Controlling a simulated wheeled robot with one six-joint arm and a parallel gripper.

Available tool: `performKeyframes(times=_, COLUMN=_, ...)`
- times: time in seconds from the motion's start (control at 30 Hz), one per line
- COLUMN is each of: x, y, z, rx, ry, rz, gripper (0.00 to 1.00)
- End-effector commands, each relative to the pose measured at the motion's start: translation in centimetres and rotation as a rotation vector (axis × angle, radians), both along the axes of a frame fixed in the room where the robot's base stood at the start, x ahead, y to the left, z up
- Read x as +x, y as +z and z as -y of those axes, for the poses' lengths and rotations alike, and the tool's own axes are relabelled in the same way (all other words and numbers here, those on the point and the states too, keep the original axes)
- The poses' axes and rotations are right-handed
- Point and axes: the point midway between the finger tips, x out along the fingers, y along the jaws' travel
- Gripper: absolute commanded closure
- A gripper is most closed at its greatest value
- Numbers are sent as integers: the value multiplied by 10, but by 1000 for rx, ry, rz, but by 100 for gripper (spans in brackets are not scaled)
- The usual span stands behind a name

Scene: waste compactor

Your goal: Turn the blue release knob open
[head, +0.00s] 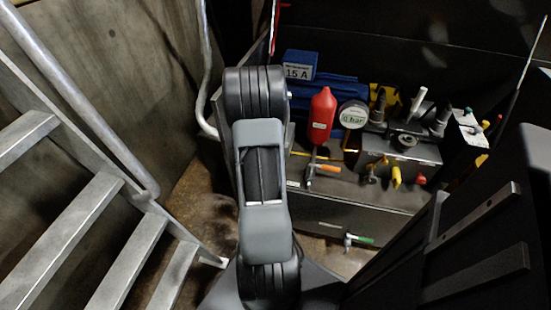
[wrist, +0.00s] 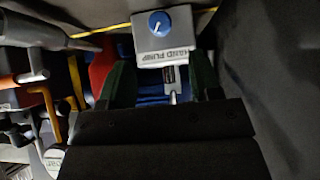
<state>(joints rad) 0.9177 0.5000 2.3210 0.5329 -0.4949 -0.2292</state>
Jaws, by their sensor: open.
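The blue release knob (wrist: 158,22) shows in the wrist view, near the top, with a white pointer mark on it. It sits on a grey box labelled HAND PUMP (wrist: 165,50). My gripper (wrist: 162,75) is open, with its two dark fingers apart below the knob in the picture and nothing gripped between them. The knob lies beyond the fingertips, roughly in line with the gap. In the head view I cannot make out the knob or the gripper; my own arm fills the middle.
In the head view, a red part (head: 322,115), a round gauge reading 0 bar (head: 352,115) and several levers crowd the machine top. A blue box marked 15 A (head: 299,66) stands behind. Metal stairs (head: 75,230) with a handrail are at left.

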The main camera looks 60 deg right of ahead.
Motion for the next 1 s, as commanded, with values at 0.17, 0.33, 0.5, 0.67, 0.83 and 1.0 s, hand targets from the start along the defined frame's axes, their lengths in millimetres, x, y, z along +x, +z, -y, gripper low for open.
performKeyframes(times=0.17, x=7, y=-29, z=24, rx=1, ry=-1, rz=0, gripper=42)
performKeyframes(times=0.33, x=13, y=-47, z=42, rx=2, ry=-1, rz=0, gripper=42)
performKeyframes(times=0.5, x=17, y=-58, z=54, rx=1, ry=0, rz=1, gripper=42)
performKeyframes(times=0.67, x=19, y=-63, z=59, rx=1, ry=0, rz=1, gripper=42)
performKeyframes(times=0.83, x=19, y=-63, z=60, rx=1, ry=0, rz=1, gripper=42)
performKeyframes(times=1.0, x=19, y=-63, z=60, rx=1, ry=0, rz=1, gripper=43)
